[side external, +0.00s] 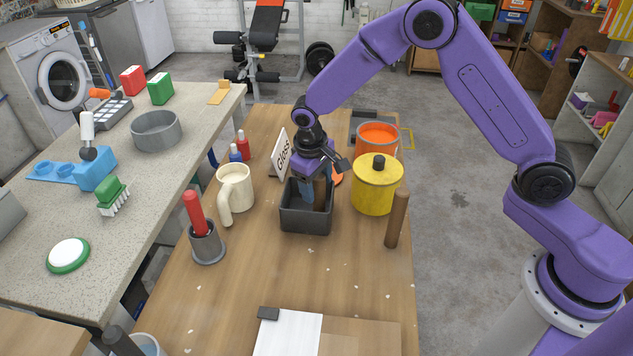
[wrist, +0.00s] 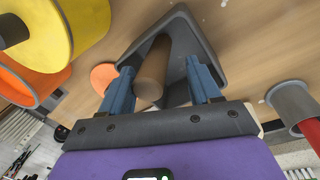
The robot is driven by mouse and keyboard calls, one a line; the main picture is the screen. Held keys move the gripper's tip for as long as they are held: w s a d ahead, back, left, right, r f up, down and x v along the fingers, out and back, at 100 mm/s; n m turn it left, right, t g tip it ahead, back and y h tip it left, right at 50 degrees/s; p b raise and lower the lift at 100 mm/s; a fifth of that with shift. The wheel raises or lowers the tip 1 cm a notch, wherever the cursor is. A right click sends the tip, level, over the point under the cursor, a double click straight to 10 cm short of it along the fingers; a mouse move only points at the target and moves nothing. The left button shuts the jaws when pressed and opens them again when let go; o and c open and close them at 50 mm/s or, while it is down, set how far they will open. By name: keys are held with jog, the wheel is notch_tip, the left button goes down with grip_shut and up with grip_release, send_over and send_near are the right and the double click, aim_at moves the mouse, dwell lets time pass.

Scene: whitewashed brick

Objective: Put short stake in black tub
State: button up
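The black tub (side external: 306,219) stands on the wooden table, and its rim also shows in the wrist view (wrist: 207,42). A short brown stake (wrist: 154,72) is inside the tub, tilted in the wrist view; part of it shows in the side view (side external: 321,192). My gripper (side external: 309,190) points down into the tub. Its blue fingers (wrist: 163,88) are apart on either side of the stake, with a clear gap on the right; contact on the left cannot be told. A taller brown stake (side external: 397,219) stands upright on the table, right of the tub.
A yellow pot (side external: 376,190) and an orange pot (side external: 378,138) stand close right of the tub. The table in front is mostly clear.

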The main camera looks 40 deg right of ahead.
jog(key=shift+r, duration=0.1)
notch_tip(320, 180, up, 17)
jog(key=a, duration=0.2)
jog(key=shift+s+a, duration=0.25)
jog(key=shift+s, duration=0.15)
jog(key=s+d+f+n, duration=0.1)
jog(key=s+d+n, duration=0.2)
jog(key=s, duration=0.8)
jog(key=s+d+n+y, duration=0.1)
jog(key=s+d+n, duration=0.2)
jog(key=s, duration=0.8)
jog(key=s+d+f+n+y, duration=0.1)
jog(key=s+d+n, duration=0.2)
jog(key=s, duration=0.8)
jog(key=shift+d+f, duration=0.35)
jog(key=shift+d, duration=0.9)
